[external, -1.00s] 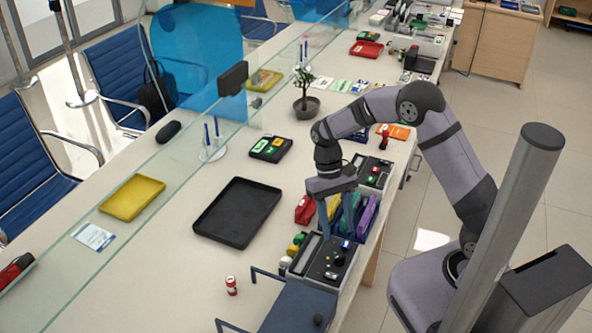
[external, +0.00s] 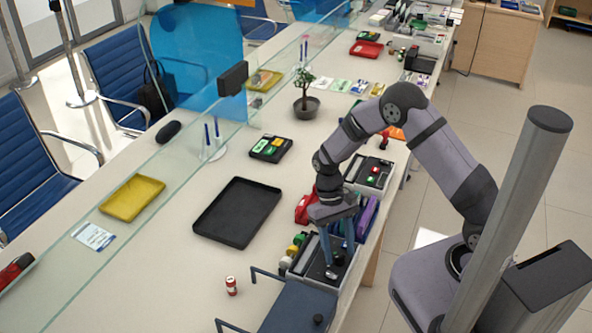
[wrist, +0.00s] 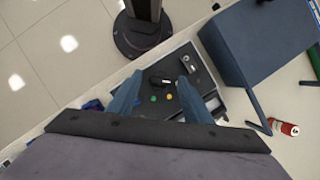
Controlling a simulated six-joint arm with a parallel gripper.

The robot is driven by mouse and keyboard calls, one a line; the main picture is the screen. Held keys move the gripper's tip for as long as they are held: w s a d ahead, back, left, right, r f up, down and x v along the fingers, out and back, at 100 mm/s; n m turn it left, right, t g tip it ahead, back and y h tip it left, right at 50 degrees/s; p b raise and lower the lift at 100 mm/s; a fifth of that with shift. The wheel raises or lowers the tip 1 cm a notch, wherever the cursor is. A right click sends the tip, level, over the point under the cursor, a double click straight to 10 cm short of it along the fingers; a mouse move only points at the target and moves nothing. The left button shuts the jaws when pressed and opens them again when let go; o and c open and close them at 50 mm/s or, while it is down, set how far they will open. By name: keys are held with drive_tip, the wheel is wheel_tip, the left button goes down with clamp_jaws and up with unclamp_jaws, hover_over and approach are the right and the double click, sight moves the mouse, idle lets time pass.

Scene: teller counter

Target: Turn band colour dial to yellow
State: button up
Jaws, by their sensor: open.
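A dark control panel (external: 312,272) sits in a grey housing near the counter's right edge. In the wrist view the panel (wrist: 178,72) carries a small black part (wrist: 158,81), which looks like the dial, and small green and yellow spots (wrist: 169,97). I cannot read which colour the dial points to. My gripper (external: 335,266) is low over the panel, pointing down. In the wrist view my two fingers (wrist: 157,92) are apart, with the black part between them in the picture and nothing visibly gripped. In the external view the fingers hide part of the panel.
A blue box-like stand (external: 298,308) with raised arms is close in front of the panel. Coloured binders (external: 367,216), a red item (external: 304,208) and small stamps (external: 296,243) crowd the panel. A black tray (external: 237,212) and a small red can (external: 231,286) lie left.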

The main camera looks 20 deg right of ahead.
drive_tip(key=shift+s+f, duration=0.1)
drive_tip(key=shift+f, duration=0.05)
drive_tip(key=c, duration=1.1)
drive_tip(key=shift+o, duration=0.2)
drive_tip(key=shift+m, duration=0.4)
drive_tip(key=m+y, duration=0.2)
drive_tip(key=m, duration=0.2)
drive_tip(key=shift+d+p, duration=0.15)
drive_tip(key=shift+p, duration=0.15)
drive_tip(key=m+t+y, duration=0.1)
drive_tip(key=m, duration=0.4)
drive_tip(key=shift+d, duration=0.1)
drive_tip(key=shift+t+y, duration=0.3)
